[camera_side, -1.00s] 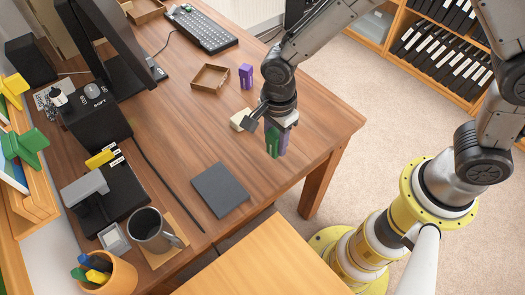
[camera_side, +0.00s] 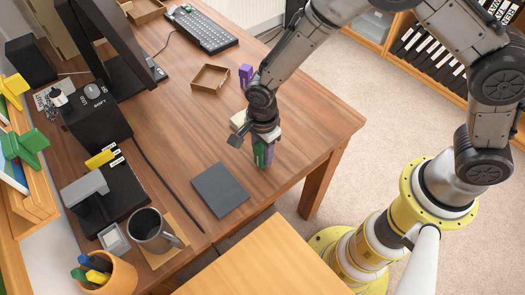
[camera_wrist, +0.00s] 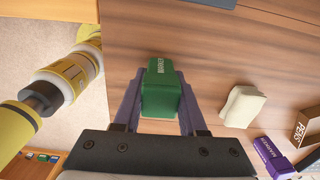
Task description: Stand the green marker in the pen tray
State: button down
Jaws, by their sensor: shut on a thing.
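The green marker (camera_side: 262,157) is a chunky block-like piece held in my gripper (camera_side: 265,148). In the wrist view the green marker (camera_wrist: 160,92), with lettering on its top, sits between the two fingers of my gripper (camera_wrist: 160,112), which are shut on it. Whether its lower end touches the desk is unclear. The pen tray (camera_side: 195,83) is a small open wooden box farther back on the desk, away from my gripper. No marker shows inside it. In the wrist view the tray (camera_wrist: 308,124), labelled PENS, shows at the right edge, partly cut off.
A purple marker (camera_side: 246,74) stands right of the tray. A cream block (camera_side: 238,120) lies close beside my gripper. A dark grey pad (camera_side: 220,190) is nearer the front edge. A mug (camera_side: 150,228) and pen cup (camera_side: 118,278) stand at lower left. The middle desk is clear.

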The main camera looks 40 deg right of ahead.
jog(key=shift+f, duration=0.15)
jog(key=shift+c, duration=2.3)
grip_release()
